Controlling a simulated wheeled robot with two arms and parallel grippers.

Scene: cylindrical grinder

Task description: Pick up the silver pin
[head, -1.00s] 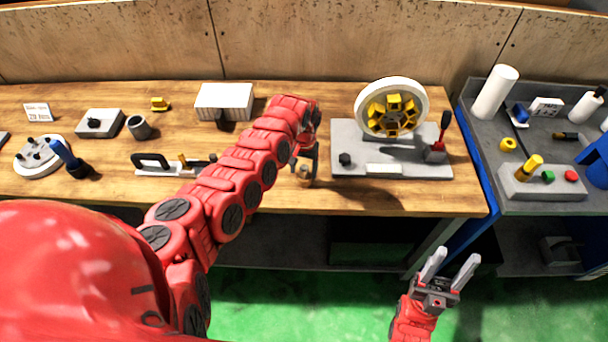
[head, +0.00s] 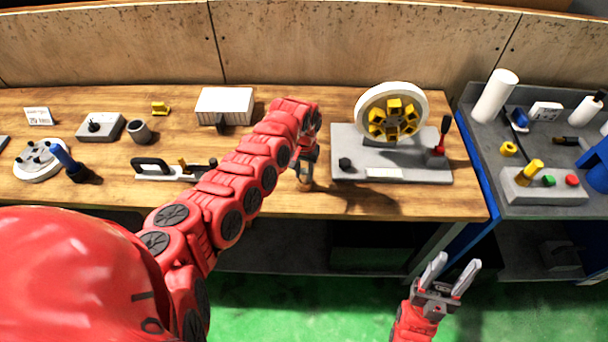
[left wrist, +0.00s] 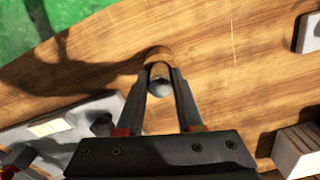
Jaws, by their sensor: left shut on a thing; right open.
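The silver pin (left wrist: 160,84) shows in the left wrist view as a grey round-ended piece between the fingertips of my left gripper (left wrist: 159,88). The fingers press on it from both sides, and its shadow falls on the wood beside it. In the head view my left gripper (head: 306,172) points down over the wooden bench, left of the grinding wheel's base, and mostly hides the pin. I cannot tell whether the pin touches the bench. My right gripper (head: 452,277) is open and empty, low in front of the bench above the green floor.
The grinder base (head: 437,164) with its wheel (head: 392,110) stands close to the right of my left gripper. A grey side table (head: 480,140) holds a control box (head: 543,187).

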